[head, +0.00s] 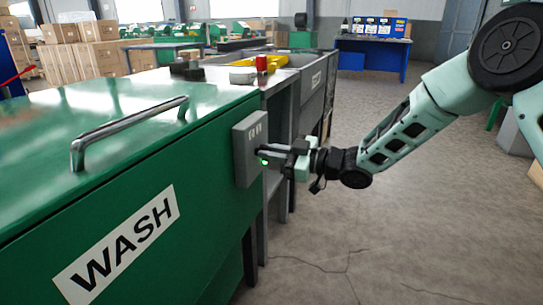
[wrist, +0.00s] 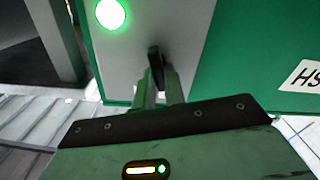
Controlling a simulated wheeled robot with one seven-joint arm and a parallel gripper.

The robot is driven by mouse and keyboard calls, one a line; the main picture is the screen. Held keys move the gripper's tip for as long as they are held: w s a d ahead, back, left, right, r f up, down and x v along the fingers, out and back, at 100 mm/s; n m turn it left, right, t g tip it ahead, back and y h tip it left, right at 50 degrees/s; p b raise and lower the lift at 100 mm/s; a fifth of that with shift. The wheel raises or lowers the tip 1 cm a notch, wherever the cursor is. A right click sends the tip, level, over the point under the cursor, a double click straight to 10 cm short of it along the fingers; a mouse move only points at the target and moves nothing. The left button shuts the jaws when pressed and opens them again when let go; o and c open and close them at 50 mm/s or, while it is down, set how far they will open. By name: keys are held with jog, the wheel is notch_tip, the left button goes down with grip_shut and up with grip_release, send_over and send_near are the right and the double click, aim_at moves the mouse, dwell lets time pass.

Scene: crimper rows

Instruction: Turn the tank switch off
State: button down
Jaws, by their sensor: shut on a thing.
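The tank switch box (head: 249,148) is a grey panel on the front corner of the green tank (head: 140,140) marked WASH. It also fills the upper middle of the wrist view (wrist: 125,55). A lamp (wrist: 110,14) on it glows green; it shows small in the head view (head: 265,161). A black switch lever (wrist: 155,62) stands out from the panel. My gripper (head: 266,153) is at the box face, and in the wrist view its fingers (wrist: 157,84) are shut on the lever. The fingers hide the lever's lower part.
A metal handle (head: 130,130) stands up from the tank lid. A grey sink bench (head: 300,90) with a yellow tray (head: 268,62) and small blocks adjoins the tank's far side. Open concrete floor (head: 380,240) lies right of the tank, below my arm.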

jog(key=shift+f+n+b, duration=0.1)
jog(key=shift+n+b, duration=0.4)
jog(key=shift+n, duration=0.6)
jog(key=c, duration=1.5)
grip_release()
jog(key=shift+o, duration=0.2)
jog(key=p+v, duration=0.4)
jog(key=v, duration=1.3)
jog(key=shift+d, duration=0.2)
jog(key=shift+s, duration=0.15)
